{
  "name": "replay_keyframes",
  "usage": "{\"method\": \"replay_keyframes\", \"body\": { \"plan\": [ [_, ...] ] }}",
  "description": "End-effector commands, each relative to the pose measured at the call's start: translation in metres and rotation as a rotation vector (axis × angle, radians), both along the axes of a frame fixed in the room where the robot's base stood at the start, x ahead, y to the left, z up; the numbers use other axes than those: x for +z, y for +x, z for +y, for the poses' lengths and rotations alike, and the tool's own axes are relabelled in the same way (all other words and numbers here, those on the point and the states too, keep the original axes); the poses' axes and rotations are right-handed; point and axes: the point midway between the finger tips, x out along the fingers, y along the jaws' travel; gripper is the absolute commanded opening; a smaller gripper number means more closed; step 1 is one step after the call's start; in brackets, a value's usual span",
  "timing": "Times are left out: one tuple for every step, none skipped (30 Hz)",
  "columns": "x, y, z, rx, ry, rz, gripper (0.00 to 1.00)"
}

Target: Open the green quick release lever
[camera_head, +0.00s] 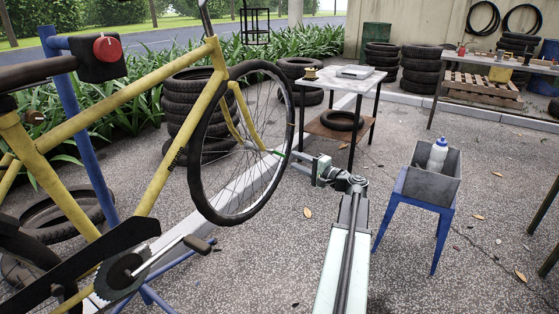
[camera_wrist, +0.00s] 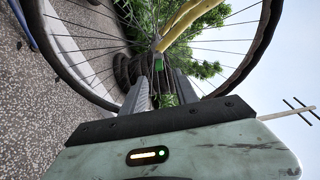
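A yellow bicycle (camera_head: 150,100) is held up in a blue stand, with its front wheel (camera_head: 205,165) towards my arm. The green quick release lever (camera_wrist: 158,66) shows at the wheel hub in the wrist view. In the head view it is a tiny green mark, too small to read its angle. My gripper (camera_wrist: 163,88) points at the hub from the side, its two grey fingers apart. The lever appears just beyond and between the fingertips; I cannot tell whether they touch it. In the head view my gripper (camera_head: 286,159) is right beside the hub.
A blue stool (camera_head: 408,187) with a grey bin (camera_head: 445,180) and bottle (camera_head: 437,153) stands right of my arm. A small white-topped table (camera_head: 343,82) stands behind. Tyre stacks (camera_head: 190,110) are behind the wheel. Wheel spokes and rim surround the hub. Open paving lies between.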

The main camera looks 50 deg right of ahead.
Motion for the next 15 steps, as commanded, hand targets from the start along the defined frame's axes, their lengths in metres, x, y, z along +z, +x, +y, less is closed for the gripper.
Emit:
{"method": "replay_keyframes", "body": {
  "plan": [
    [0.000, 0.011, 0.001, 0.005, 0.000, 0.000, 0.35],
    [0.000, 0.018, 0.002, 0.006, 0.000, 0.001, 0.35],
    [0.000, 0.027, 0.003, 0.008, 0.000, 0.001, 0.35],
    [0.000, 0.033, 0.004, 0.009, 0.000, 0.001, 0.35],
    [0.000, 0.040, 0.005, 0.010, 0.000, 0.001, 0.35],
    [0.000, 0.048, 0.006, 0.011, 0.000, 0.001, 0.35],
    [0.000, 0.053, 0.006, 0.012, 0.000, 0.001, 0.35],
    [0.000, 0.058, 0.007, 0.012, -0.001, 0.001, 0.35],
    [0.000, 0.063, 0.008, 0.012, -0.001, 0.001, 0.35],
    [0.000, 0.067, 0.008, 0.012, -0.001, 0.001, 0.35],
    [0.000, 0.069, 0.008, 0.012, -0.001, 0.002, 0.35],
    [0.000, 0.072, 0.009, 0.013, -0.001, 0.002, 0.35],
    [0.000, 0.074, 0.009, 0.013, -0.001, 0.002, 0.35],
    [0.000, 0.075, 0.009, 0.013, -0.001, 0.002, 0.35],
    [0.000, 0.075, 0.010, 0.013, -0.001, 0.002, 0.35]
  ]
}}
